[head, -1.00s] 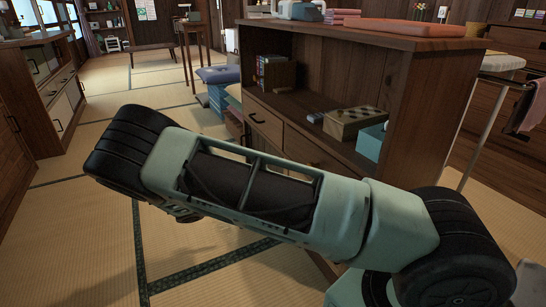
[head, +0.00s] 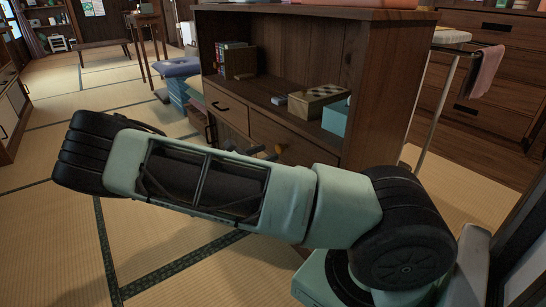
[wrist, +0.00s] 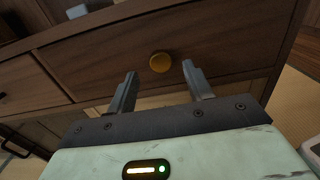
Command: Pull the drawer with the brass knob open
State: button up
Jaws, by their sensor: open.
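The round brass knob (wrist: 160,62) sits on the front of a brown wooden drawer (wrist: 215,45) in the wrist view. The drawer looks shut in its cabinet. My gripper (wrist: 159,69) is open, with one finger to each side of the knob in the picture. The fingertips point at the drawer front; I cannot tell whether they reach past the knob, and no contact shows. In the head view the drawer front (head: 300,147) is partly hidden behind my arm, with the knob (head: 279,150) just above it.
Left of it is a drawer with a dark handle (head: 222,108). The open shelf above holds books (head: 235,60), a checkered box (head: 317,101) and a teal box (head: 337,120). A stand with a pink cloth (head: 487,70) is at the right.

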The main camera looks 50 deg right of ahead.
aim_at(278, 148)
jog(key=shift+b+x, duration=0.5)
jog(key=shift+x, duration=1.4)
grip_shut()
jog(key=shift+a+r+p, duration=0.1)
jog(key=shift+a+p, duration=0.2)
jog(key=p+v, duration=0.8)
jog(key=v, duration=1.3)
jog(key=shift+a, duration=0.1)
grip_release()
